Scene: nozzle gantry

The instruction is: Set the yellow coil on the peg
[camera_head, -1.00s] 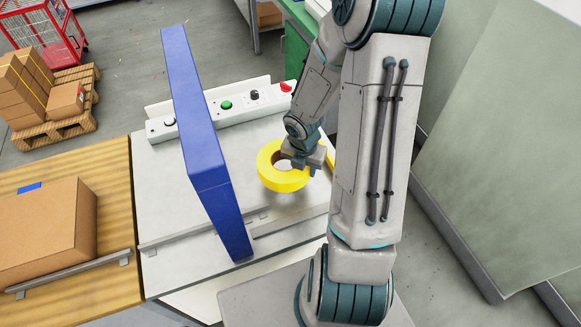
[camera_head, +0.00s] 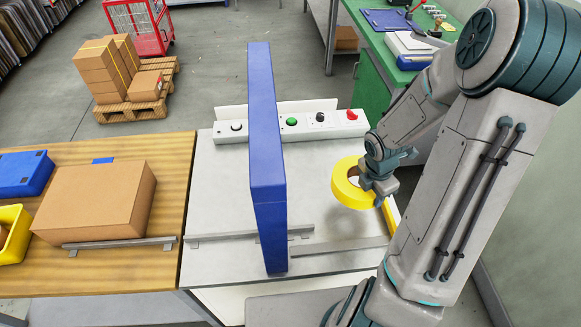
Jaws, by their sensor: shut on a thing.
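The yellow coil (camera_head: 342,190) is a thick ring, held tilted above the grey table at the right of the blue panel. My gripper (camera_head: 380,194) is shut on the right side of the coil's ring. The coil appears clear of the tabletop, with a soft shadow below it. I cannot make out a peg in this view; my arm covers the right part of the table.
A tall blue panel (camera_head: 267,160) stands upright across the grey table (camera_head: 225,215). A button box (camera_head: 338,122) lines the back. Low metal rails (camera_head: 340,247) run along the front. A cardboard box (camera_head: 95,200) sits on the wooden table at left.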

